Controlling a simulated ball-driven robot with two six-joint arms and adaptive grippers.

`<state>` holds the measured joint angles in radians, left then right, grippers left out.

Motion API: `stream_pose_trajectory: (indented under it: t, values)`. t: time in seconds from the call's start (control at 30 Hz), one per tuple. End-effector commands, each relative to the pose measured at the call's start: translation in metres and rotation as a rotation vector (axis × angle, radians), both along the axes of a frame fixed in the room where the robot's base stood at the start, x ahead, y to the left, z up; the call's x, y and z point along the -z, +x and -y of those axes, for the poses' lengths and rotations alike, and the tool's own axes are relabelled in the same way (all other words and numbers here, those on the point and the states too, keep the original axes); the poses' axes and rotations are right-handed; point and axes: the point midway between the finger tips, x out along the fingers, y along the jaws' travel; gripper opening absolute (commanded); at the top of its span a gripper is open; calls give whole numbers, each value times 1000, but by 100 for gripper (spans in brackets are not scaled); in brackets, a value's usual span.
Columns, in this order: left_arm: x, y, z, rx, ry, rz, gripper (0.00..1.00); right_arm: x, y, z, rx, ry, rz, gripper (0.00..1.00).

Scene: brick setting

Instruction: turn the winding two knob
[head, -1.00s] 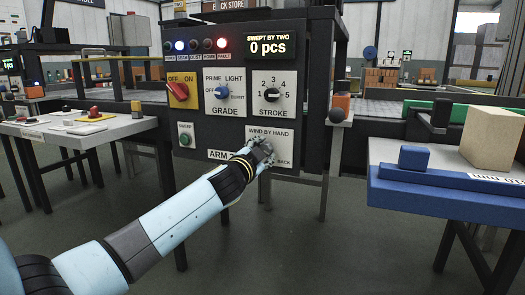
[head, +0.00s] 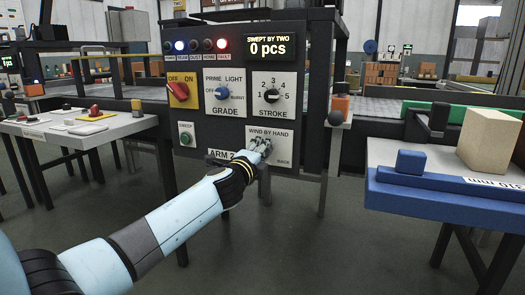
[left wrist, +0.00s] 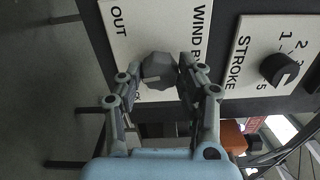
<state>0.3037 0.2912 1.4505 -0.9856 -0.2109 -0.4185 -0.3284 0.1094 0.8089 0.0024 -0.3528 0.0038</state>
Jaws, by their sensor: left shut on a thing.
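The winding knob, a dark grey many-sided knob (left wrist: 158,70), sits on the white WIND BY HAND plate (head: 281,133) at the lower right of the control panel. The plate reads OUT in the left wrist view and BACK in the head view. My left gripper (head: 263,148) is at this knob. In the left wrist view its two fingers (left wrist: 160,76) lie on either side of the knob, shut on it. In the head view the gripper hides most of the knob. My right gripper is not in view.
Above are the STROKE knob (head: 271,96), the GRADE knob (head: 222,93) and the red OFF/ON switch (head: 180,92). A green SWEEP button (head: 185,140) is at left. The display (head: 271,45) reads 0 pcs. Blue-edged (head: 440,200) and grey (head: 90,137) tables flank the panel.

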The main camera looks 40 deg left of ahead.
Motion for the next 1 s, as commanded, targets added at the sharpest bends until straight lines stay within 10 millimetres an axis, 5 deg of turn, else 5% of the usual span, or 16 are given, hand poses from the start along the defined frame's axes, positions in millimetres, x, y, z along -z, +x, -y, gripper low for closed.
stream_pose_trajectory:
  t: [0.43, 1.0]
  values:
    - [2, -1, 1, 2, 259, -66, 5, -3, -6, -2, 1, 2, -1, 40]
    - [4, -1, 1, 1, 313, -80, 5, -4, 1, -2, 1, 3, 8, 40]
